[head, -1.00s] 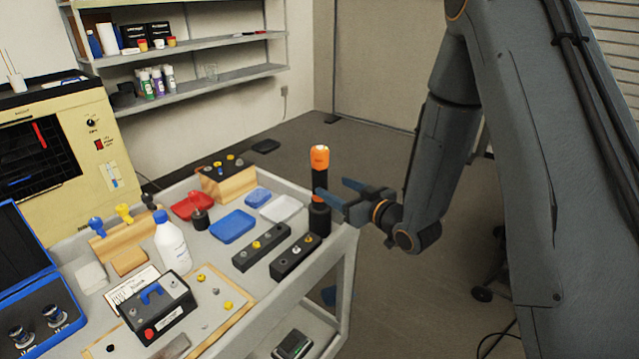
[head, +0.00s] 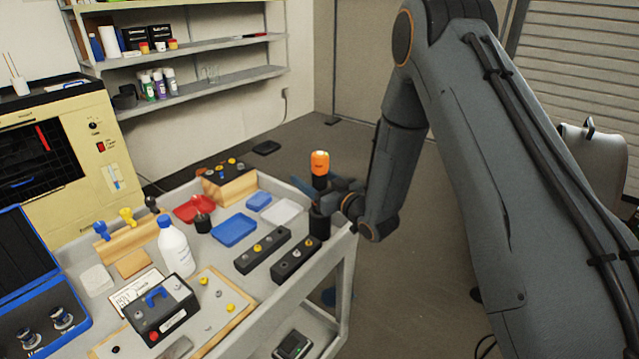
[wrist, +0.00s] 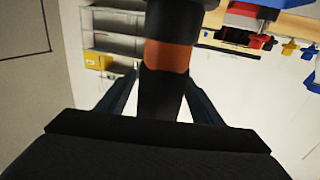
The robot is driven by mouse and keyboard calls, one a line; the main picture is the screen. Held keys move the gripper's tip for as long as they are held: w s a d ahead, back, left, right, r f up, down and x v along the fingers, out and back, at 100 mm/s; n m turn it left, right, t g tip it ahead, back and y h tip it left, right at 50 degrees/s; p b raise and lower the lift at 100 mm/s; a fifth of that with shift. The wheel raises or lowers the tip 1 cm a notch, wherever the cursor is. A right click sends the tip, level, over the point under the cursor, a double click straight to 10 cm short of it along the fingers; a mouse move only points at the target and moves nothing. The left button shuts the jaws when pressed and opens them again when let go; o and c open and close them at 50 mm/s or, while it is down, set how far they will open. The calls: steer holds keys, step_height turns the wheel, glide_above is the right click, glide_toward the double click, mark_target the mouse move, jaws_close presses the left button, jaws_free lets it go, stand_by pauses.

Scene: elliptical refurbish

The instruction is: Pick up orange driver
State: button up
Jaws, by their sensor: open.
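The orange driver (head: 320,163) stands upright at the cart's far right corner, its orange top above a black body. Its lower end is in a black holder (head: 319,224). My gripper (head: 318,186) is at the driver's middle, coming from the right, with its dark blue fingers open. In the wrist view the black driver body with an orange band (wrist: 166,58) stands between the two open fingers (wrist: 155,95). I cannot tell whether either finger touches it.
The grey cart (head: 262,312) holds two black blocks (head: 295,260), blue trays (head: 234,230), a red tray (head: 193,208), a white bottle (head: 174,246) and a black box (head: 160,309). Open floor (head: 400,290) lies right of the cart.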

steer(key=c, duration=1.5)
steer(key=shift+r, duration=0.15)
steer(key=shift+r+b, duration=1.3)
steer(key=shift+r, duration=3.6)
